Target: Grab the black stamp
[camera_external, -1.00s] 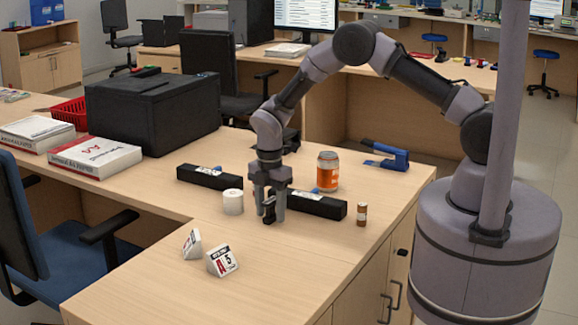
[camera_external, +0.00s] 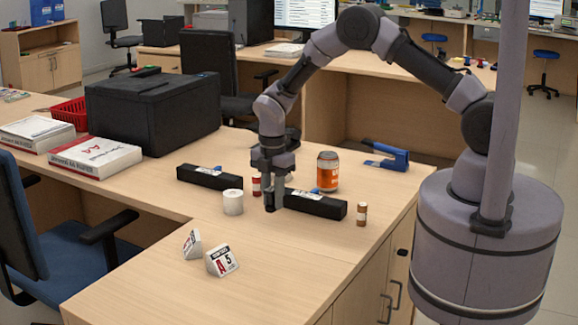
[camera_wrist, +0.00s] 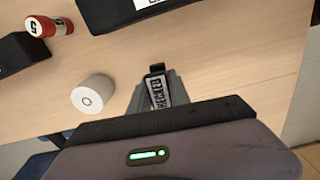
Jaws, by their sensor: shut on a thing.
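My gripper (camera_external: 272,203) points down over the counter. In the wrist view, its fingers (camera_wrist: 158,92) are shut on a small black stamp (camera_wrist: 157,69) with a white lettered label. In the external view, the fingers hide most of the stamp, and I cannot tell whether it touches the counter. The gripper is just right of a white roll (camera_external: 233,202), which also shows in the wrist view (camera_wrist: 93,96), and beside the left end of a long black box (camera_external: 318,207).
Another black box (camera_external: 209,177) lies behind the roll. A small red and white cylinder (camera_wrist: 48,26) stands near it. An orange jar (camera_external: 328,172), a small brown bottle (camera_external: 361,214) and a blue stapler (camera_external: 388,159) are to the right. Two sign blocks (camera_external: 222,261) are in front.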

